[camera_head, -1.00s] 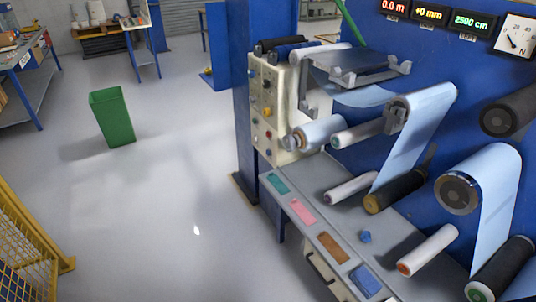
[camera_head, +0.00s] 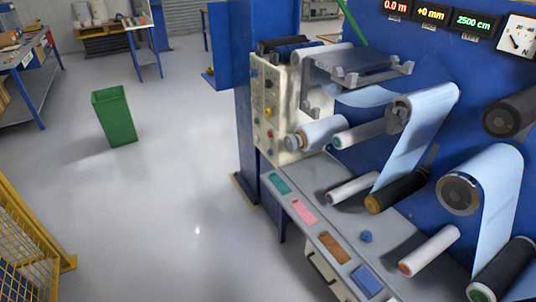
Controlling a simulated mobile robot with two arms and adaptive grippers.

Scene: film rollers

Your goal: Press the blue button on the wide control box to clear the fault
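A cream control box (camera_head: 278,98) is fixed to the machine's left end, near the middle of the head view. Its left face carries several small knobs and buttons: a black one (camera_head: 268,84), a yellow one (camera_head: 269,112), a red one (camera_head: 270,133) and a small blue one (camera_head: 270,152) near the bottom. Another small blue spot (camera_head: 253,73) shows near its top left edge. I cannot tell whether this is the wide box that is meant. Neither of my grippers is in view.
Rollers with pale film (camera_head: 415,135) fill the right. A green bin (camera_head: 114,116) and yellow mesh guard (camera_head: 30,240) stand left. The floor (camera_head: 170,200) between is clear.

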